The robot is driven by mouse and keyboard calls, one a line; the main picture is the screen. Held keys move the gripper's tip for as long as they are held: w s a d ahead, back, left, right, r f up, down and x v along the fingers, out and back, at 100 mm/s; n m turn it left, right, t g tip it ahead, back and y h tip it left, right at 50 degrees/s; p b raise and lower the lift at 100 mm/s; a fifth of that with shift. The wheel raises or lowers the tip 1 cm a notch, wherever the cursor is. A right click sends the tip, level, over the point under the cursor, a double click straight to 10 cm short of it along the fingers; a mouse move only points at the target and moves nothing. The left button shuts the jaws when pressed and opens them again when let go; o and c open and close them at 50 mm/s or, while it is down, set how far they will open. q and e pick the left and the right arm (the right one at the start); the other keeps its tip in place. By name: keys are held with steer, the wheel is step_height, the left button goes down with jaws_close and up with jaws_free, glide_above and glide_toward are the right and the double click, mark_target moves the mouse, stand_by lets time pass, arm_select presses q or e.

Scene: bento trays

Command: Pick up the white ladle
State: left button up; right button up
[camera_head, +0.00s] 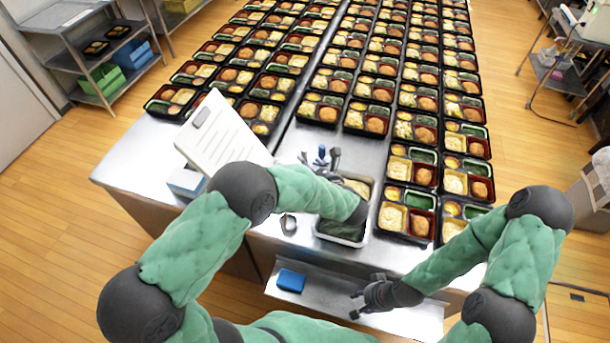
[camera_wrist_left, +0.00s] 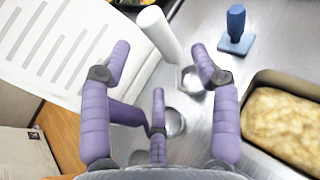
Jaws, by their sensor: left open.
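In the left wrist view, a white cylindrical handle (camera_wrist_left: 160,35), apparently the white ladle's, slants across the steel table beyond my fingers. Its lower end meets a small round metal cup (camera_wrist_left: 190,80) near the right fingertip; I cannot tell whether they are joined. My left gripper (camera_wrist_left: 160,62) is open and empty, its purple fingers spread above the table with the handle beyond and between the tips. In the head view, my left gripper (camera_head: 322,160) is over the table's near part, and I cannot make out the ladle there. My right gripper (camera_head: 366,296) looks open and empty over the lower shelf.
A blue-handled tool (camera_wrist_left: 236,30) stands right of the handle. Another round metal cup (camera_wrist_left: 173,122) lies below the fingers. A food pan (camera_head: 343,237) is at right, a clipboard (camera_head: 215,130) at left. Many bento trays (camera_head: 407,210) fill the table behind. A blue block (camera_head: 290,280) sits on the shelf.

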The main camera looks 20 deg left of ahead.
arm_select(q)
steer(key=shift+b+x, duration=0.3)
steer(key=shift+x, duration=2.55)
steer(key=shift+w+d, duration=0.15)
steer(key=shift+c, duration=0.3)
jaws_close()
